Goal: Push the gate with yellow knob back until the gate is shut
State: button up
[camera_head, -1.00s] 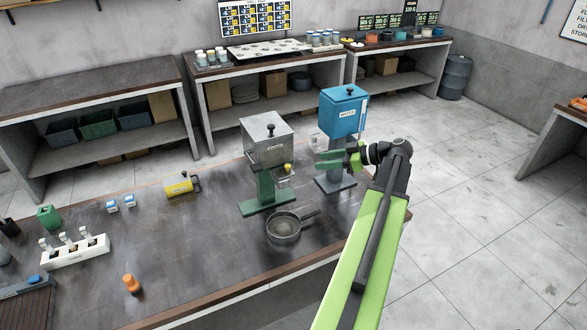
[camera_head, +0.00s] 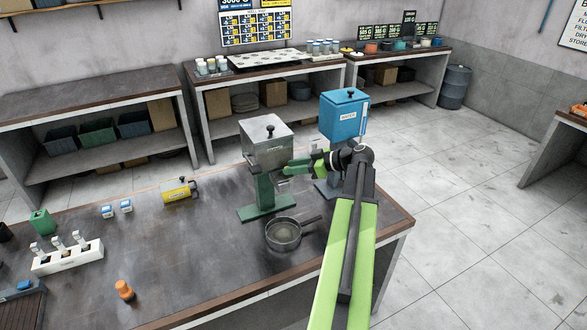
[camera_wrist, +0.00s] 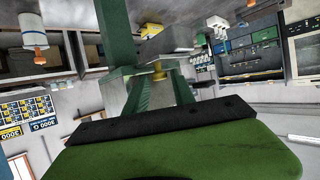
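The grey metal hopper (camera_head: 268,148) stands on a green stand (camera_head: 266,195) on the dark bench. My gripper (camera_head: 288,169) is at the hopper's lower right side and covers the gate area in the head view, so the yellow knob is hidden there. In the wrist view, the yellow knob (camera_wrist: 159,73) shows just past the ends of my two green fingers, in line with the gap between them. My gripper (camera_wrist: 159,86) looks open with nothing held. Whether a finger touches the knob or gate, I cannot tell. How far the gate stands out is not visible.
A blue water tank (camera_head: 343,118) stands close behind my gripper, to the right. A dark pan (camera_head: 284,234) with a handle sits in front of the green stand.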

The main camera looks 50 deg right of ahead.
grip_shut()
dwell(1.1)
